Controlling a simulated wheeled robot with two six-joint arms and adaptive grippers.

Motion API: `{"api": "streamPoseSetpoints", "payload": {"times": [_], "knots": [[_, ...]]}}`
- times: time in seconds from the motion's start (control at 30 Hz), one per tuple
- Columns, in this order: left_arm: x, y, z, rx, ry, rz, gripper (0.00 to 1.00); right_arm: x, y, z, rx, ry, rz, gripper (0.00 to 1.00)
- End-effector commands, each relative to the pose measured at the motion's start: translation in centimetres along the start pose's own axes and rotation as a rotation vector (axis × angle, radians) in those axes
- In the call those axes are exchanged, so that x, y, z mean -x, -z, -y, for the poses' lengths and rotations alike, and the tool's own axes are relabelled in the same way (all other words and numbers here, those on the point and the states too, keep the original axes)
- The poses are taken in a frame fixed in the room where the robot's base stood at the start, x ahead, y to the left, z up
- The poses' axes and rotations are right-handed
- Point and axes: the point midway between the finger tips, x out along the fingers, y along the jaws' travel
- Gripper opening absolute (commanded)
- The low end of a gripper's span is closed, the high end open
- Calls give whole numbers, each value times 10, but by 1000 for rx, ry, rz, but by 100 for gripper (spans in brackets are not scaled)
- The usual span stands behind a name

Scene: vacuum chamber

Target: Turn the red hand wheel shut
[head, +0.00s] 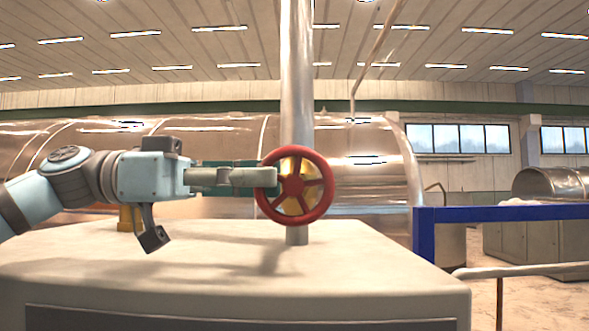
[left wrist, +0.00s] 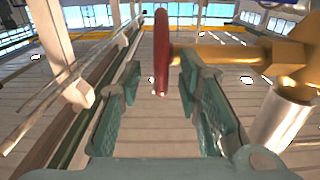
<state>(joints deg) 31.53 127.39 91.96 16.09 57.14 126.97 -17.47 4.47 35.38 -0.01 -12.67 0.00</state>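The red hand wheel (head: 293,187) faces me in the head view, mounted on a brass-coloured valve body in front of a vertical metal pipe (head: 297,80). My left gripper (head: 267,177) reaches in from the left, and its near finger covers part of the wheel's left rim. In the left wrist view the wheel (left wrist: 161,50) shows edge-on. Its rim lies between the two spread green-padded fingers of my left gripper (left wrist: 156,78), with gaps on both sides. The brass stem (left wrist: 220,54) runs right from the wheel, behind one finger. My right gripper is not in view.
A pale flat-topped cabinet (head: 200,265) stands below the wheel. A large shiny metal tank (head: 370,160) lies behind the pipe. A blue rail (head: 490,213) and a pale handrail (head: 520,270) are at the right.

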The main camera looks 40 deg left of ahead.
Motion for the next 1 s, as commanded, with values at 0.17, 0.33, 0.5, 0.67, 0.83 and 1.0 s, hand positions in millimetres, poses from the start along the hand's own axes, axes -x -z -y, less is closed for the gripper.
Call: {"api": "streamPoseSetpoints", "payload": {"times": [0.17, 0.33, 0.5, 0.67, 0.83, 1.0], "knots": [[-33, 2, 0, 1, 0, 3, 32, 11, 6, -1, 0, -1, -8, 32], [-44, 1, 0, 0, 2, 2, 32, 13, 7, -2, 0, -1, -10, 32], [-45, 0, 0, 0, 2, 0, 32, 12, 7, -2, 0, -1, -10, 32], [-44, 0, 0, 0, 2, 0, 14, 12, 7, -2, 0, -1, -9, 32], [-44, 0, 0, 0, 2, 0, 0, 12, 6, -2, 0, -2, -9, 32], [-44, 1, 0, -1, 2, 4, 0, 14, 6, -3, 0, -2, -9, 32]]}}
